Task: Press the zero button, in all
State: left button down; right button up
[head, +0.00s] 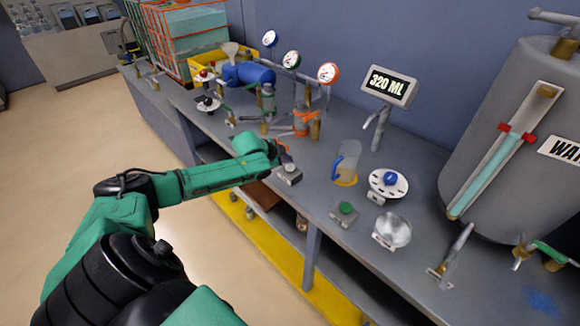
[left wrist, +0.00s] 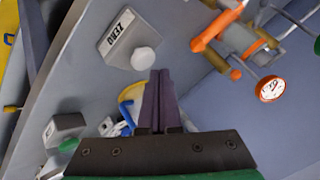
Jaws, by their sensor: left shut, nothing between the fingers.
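The zero button is a pale round knob (left wrist: 145,59) on a grey box labelled ZERO (left wrist: 122,37), seen in the left wrist view. In the head view the small grey box (head: 289,179) sits near the bench's front edge, partly behind my gripper. My left gripper (head: 284,154) is shut and empty just above and behind that box. Its dark fingertips (left wrist: 160,73) appear just below the white button in the left wrist view, seemingly apart from it. A display (head: 389,84) reads 320 ML. My right gripper is not in view.
A jug (head: 347,162) with amber liquid stands right of the gripper. A green button box (head: 345,212), a dial (head: 388,182) and a round metal plate (head: 393,229) are nearby. Orange pipework (head: 303,122) and gauges stand behind. A large grey tank (head: 500,80) is at right.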

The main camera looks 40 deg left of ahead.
aim_at(287, 168)
pick_arm(q)
jog(key=shift+f, duration=0.1)
dwell(0.3)
jog(key=shift+f, duration=0.3)
jog(key=shift+f+b, duration=0.35)
jog(key=shift+f, duration=0.25)
dwell(0.5)
jog(key=shift+r, duration=0.15)
jog(key=shift+r+p, duration=0.85)
jog(key=shift+p, duration=0.2)
jog(key=shift+r, duration=0.1)
notch_tip(287, 168, up, 5)
jog(key=p, duration=0.5)
